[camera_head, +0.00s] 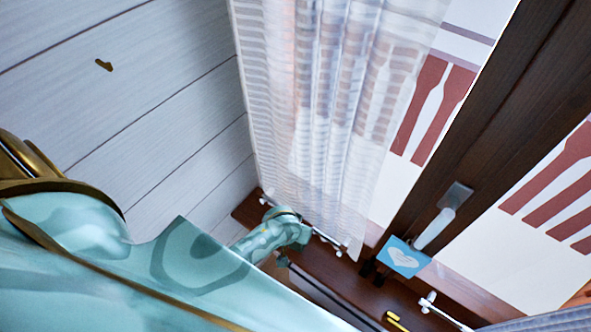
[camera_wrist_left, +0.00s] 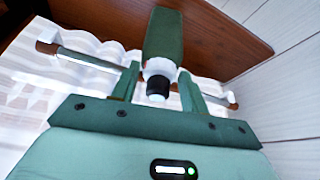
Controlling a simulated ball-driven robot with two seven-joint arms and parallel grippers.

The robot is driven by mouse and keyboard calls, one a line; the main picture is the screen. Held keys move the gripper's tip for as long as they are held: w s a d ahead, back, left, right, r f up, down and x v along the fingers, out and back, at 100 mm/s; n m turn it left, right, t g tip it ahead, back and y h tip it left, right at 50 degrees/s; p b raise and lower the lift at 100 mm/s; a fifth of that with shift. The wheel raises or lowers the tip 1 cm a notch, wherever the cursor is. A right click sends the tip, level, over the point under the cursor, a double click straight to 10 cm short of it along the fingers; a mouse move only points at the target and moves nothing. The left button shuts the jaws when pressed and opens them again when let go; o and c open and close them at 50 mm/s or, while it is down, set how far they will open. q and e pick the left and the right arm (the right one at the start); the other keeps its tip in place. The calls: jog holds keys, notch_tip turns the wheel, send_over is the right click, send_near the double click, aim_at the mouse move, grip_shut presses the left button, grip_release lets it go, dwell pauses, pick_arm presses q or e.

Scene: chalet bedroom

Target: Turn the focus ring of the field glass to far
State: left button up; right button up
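In the left wrist view the field glass (camera_wrist_left: 163,35) has a dark green barrel, a white ring (camera_wrist_left: 160,68) and a black end facing the camera. It lies between the two teal fingers of my left gripper (camera_wrist_left: 159,80). The fingers stand apart on either side of the white ring, very close to it; contact cannot be made out. In the head view my left gripper (camera_head: 291,232) is small, down at the dark wooden sill by the curtain, and the field glass there is hidden or too small to tell. My right gripper is not in view.
A sheer white curtain (camera_head: 310,110) hangs just beyond my left gripper. On the right are a window handle (camera_head: 436,228), a blue heart card (camera_head: 403,257) and a yellow item (camera_head: 397,321). Pale plank wall fills the left.

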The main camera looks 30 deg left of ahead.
pick_arm(q)
jog(key=shift+o, duration=0.9)
jog(key=shift+s+d+r, duration=0.1)
jog(key=shift+r, duration=0.25)
jog(key=p+v, duration=0.4)
jog(key=v, duration=1.1)
jog(key=shift+r+p, duration=0.25)
jog(key=shift+p, duration=0.1)
